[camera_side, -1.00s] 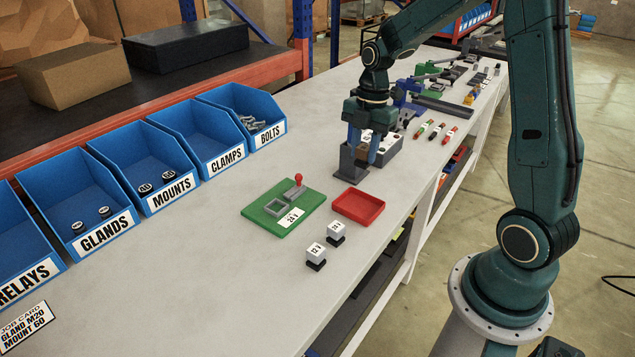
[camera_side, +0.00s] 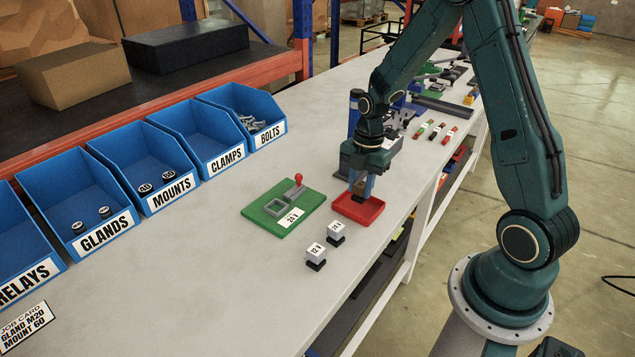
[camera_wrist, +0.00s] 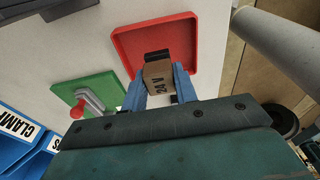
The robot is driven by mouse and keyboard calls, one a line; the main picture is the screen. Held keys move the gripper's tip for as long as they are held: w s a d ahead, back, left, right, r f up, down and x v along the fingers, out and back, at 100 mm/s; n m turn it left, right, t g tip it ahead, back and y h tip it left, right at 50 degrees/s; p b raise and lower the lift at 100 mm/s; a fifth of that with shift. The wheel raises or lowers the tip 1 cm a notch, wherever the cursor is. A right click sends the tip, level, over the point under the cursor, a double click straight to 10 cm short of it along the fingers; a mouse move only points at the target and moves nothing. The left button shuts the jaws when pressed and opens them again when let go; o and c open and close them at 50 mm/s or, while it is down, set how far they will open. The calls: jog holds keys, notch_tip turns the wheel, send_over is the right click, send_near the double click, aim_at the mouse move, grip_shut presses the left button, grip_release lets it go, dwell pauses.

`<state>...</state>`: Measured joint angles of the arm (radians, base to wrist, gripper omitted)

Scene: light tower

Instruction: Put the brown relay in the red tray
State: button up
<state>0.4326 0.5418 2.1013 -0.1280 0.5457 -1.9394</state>
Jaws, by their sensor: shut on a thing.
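The red tray (camera_side: 366,210) lies on the bench to the right of the green board, and it also shows in the wrist view (camera_wrist: 187,28). My gripper (camera_side: 360,188) is over the tray, pointing down. Its blue fingers (camera_wrist: 160,88) are shut on the brown relay (camera_wrist: 158,75), which carries a 24 V label and has a black base. In the side view the relay (camera_side: 359,195) is a small dark shape between the fingertips, low over the tray. I cannot tell whether its base touches the tray floor.
A green board (camera_side: 276,221) with a grey socket and red-knobbed lever lies left of the tray. Two grey-and-white relays (camera_side: 316,254) (camera_side: 336,231) stand in front of it. Blue bins (camera_side: 165,165) line the back edge.

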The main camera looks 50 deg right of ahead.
aim_at(360, 194)
jog(key=shift+f, duration=1.35)
jog(key=shift+f, duration=0.1)
jog(key=o, duration=1)
jog(key=shift+c, duration=0.2)
jog(key=r, duration=0.4)
jog(key=d+r, duration=0.1)
jog(key=r, duration=0.7)
jog(key=shift+d, duration=0.2)
jog(key=shift+r, duration=0.1)
